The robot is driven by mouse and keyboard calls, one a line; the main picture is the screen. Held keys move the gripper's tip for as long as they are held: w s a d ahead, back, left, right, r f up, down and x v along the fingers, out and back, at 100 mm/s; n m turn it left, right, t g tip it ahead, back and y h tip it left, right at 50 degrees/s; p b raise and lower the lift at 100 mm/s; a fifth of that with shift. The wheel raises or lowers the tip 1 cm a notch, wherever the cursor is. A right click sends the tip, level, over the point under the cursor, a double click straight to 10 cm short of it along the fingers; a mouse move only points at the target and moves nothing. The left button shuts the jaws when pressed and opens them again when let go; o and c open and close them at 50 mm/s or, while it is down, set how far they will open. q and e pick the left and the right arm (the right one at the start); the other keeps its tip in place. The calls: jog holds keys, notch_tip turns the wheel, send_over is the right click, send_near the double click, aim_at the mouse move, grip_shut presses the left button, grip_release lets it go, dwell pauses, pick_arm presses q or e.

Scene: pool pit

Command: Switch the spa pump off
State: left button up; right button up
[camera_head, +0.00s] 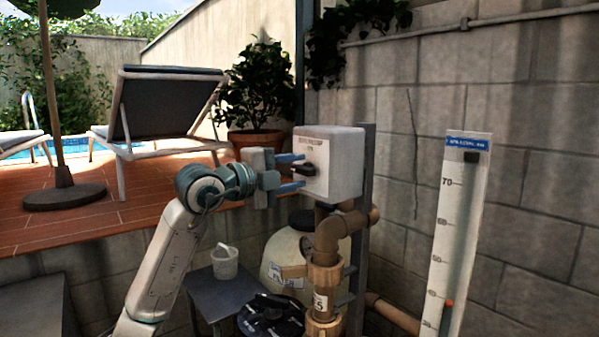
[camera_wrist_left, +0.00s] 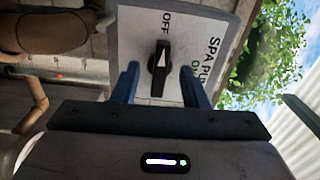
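The spa pump switch is a pale grey box (camera_head: 345,165) on a post, with a black rotary knob (camera_head: 309,169) on its front. In the left wrist view the box face (camera_wrist_left: 222,20) carries the words SPA PUMP, OFF and ON. The knob (camera_wrist_left: 159,72) has a white mark that points up in that picture, toward OFF; ON is to its right. My left gripper (camera_head: 298,172) is at the box front. Its two blue fingers stand apart, one on each side of the knob, with gaps visible in the wrist view (camera_wrist_left: 158,82). My right gripper is not in view.
Brown pipes (camera_head: 330,245) run below the box, beside a cream tank (camera_head: 287,255). A white level gauge (camera_head: 455,240) stands at the right before a block wall. A small table (camera_head: 225,295) holds a white bucket (camera_head: 225,262). A lounger (camera_head: 165,105) is on the raised deck.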

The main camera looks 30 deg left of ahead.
pick_arm(q)
jog(key=b+v, duration=0.5)
jog(key=v, duration=0.2)
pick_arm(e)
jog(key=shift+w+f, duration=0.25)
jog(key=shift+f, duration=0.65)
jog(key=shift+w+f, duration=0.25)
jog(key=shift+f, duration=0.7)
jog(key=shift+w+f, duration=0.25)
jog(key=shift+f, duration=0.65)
pick_arm(q)
jog(key=shift+b, duration=0.3)
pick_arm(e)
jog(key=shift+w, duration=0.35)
pick_arm(q)
jog(key=shift+o, duration=0.4)
jog(key=shift+w, duration=0.1)
